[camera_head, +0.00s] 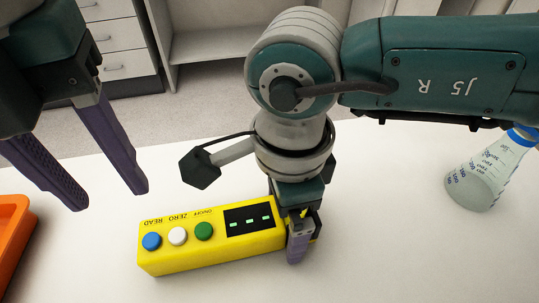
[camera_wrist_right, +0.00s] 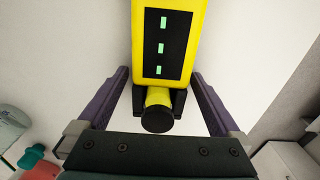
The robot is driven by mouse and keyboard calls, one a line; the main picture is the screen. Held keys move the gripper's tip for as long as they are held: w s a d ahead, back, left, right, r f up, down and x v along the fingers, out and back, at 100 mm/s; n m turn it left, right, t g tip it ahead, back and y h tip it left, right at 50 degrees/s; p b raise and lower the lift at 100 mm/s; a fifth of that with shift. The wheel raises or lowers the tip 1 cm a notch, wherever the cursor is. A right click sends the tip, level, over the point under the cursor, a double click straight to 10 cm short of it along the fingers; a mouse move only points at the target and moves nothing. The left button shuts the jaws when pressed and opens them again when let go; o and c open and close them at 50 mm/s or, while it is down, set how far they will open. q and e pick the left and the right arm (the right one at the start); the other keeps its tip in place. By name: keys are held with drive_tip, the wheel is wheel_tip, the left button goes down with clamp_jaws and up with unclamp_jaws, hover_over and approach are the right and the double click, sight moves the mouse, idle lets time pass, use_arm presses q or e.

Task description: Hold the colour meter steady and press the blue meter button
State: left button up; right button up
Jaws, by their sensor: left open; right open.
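The yellow colour meter (camera_head: 212,249) lies on the white table in the head view. Its blue button (camera_head: 152,241), labelled READ, is at the left end. A white button (camera_head: 178,236) and a green button (camera_head: 204,231) follow, then a dark display with green dashes. My right gripper (camera_head: 298,246) is at the meter's right end. In the right wrist view the open right fingers (camera_wrist_right: 159,97) stand on either side of the meter's end, with a gap on each side; a yellow stub with a dark cap lies between them. My left gripper (camera_head: 108,198) is open and empty, above and left of the meter.
An orange tray (camera_head: 12,245) is at the left edge of the table. A conical flask (camera_head: 480,176) with a blue neck band stands at the right. White drawers (camera_head: 118,45) are beyond the table. The table in front of the flask is clear.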

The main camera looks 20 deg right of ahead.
clamp_jaws()
use_arm(q)
clamp_jaws()
idle(0.8)
idle(1.3)
